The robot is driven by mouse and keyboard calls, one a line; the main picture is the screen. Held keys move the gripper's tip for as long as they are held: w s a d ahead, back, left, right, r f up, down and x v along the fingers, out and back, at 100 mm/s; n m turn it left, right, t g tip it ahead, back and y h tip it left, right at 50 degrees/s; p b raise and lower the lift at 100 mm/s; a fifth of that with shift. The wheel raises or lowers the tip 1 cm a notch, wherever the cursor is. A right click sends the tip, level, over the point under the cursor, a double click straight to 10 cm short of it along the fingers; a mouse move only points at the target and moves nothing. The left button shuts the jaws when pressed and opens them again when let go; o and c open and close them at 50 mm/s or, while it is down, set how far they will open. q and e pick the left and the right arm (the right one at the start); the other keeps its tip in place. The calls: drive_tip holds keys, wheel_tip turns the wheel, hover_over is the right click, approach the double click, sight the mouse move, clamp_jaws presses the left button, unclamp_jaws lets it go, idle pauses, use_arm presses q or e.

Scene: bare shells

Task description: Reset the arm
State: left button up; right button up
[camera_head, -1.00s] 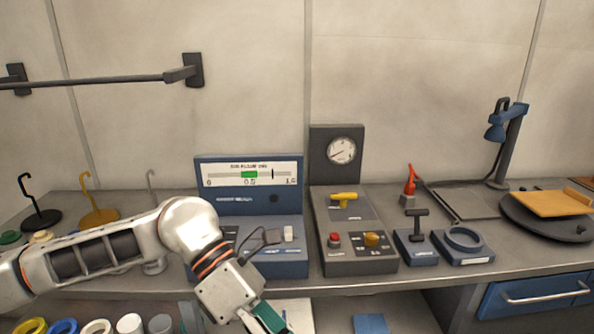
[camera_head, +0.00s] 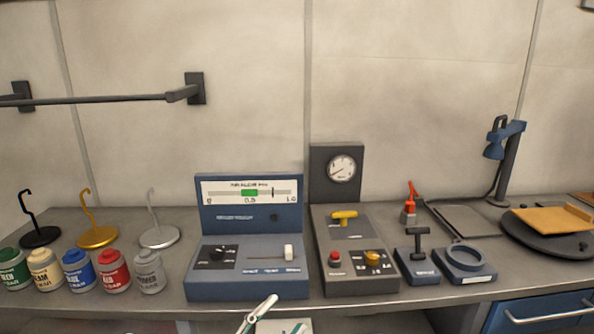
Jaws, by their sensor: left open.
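My left gripper (camera_head: 275,318) shows at the bottom edge of the head view, below the counter's front edge. Its pale fingertips are apart and nothing shows between them. The rest of my left arm is out of the picture. My right gripper is not in view. Behind the left gripper stands a blue console (camera_head: 247,289) with a black knob, a white slider (camera_head: 289,252) and an upright scale with a green band (camera_head: 249,193). The gripper is apart from it.
A grey box with a gauge (camera_head: 341,168), a yellow handle (camera_head: 343,217) and a red button stands right of the console. Several labelled cans (camera_head: 114,272) and hooked stands (camera_head: 98,237) are at left. A rail (camera_head: 92,101) crosses the wall. A turntable (camera_head: 519,230) is at right.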

use_arm(q)
drive_tip(key=s+a+f+n+g+y, duration=0.15)
drive_tip(key=a+f+n+y, duration=0.25)
drive_tip(key=f, duration=0.4)
drive_tip(key=s+a+f+n+y, duration=0.25)
drive_tip(key=a+f+n, duration=0.2)
drive_tip(key=f, duration=0.45)
drive_tip(key=s+a+f+n+g+y, duration=0.2)
drive_tip(key=s+a+f, duration=0.2)
drive_tip(key=f, duration=0.3)
drive_tip(key=s+a+f+n+g+y, duration=0.1)
drive_tip(key=s+a+f+g+y, duration=0.1)
drive_tip(key=s+a+f, duration=0.2)
drive_tip(key=s+f, duration=0.3)
drive_tip(key=shift+s+a+f+n, duration=0.15)
drive_tip(key=shift+f+n, duration=0.2)
drive_tip(key=shift+f, duration=0.05)
